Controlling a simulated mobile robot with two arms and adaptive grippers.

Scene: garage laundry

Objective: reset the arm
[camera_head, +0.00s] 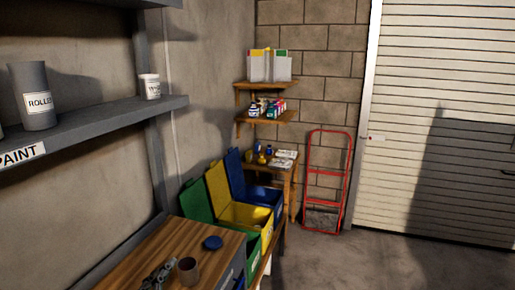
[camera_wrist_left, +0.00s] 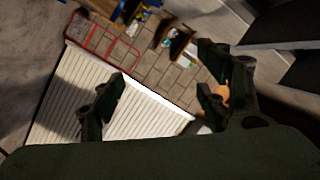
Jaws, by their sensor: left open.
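My left gripper (camera_wrist_left: 160,88) shows in the left wrist view, its two dark fingers wide apart with nothing between them. The view past the fingers is tilted and shows the white roller door (camera_wrist_left: 75,95), the red hand truck (camera_wrist_left: 78,30) and the block wall (camera_wrist_left: 155,70). An orange patch (camera_wrist_left: 221,95) shows beside the right-hand finger; I cannot tell what it is. Neither gripper shows in the head view, and my right gripper is in no frame.
A wooden bench top (camera_head: 180,245) holds a brown cup (camera_head: 188,270), a blue lid (camera_head: 212,243) and a grey metal item (camera_head: 158,275). Green, yellow (camera_head: 243,213) and blue bins stand behind it. A grey shelf (camera_head: 90,125) juts out at left. Floor (camera_head: 350,262) at right is clear.

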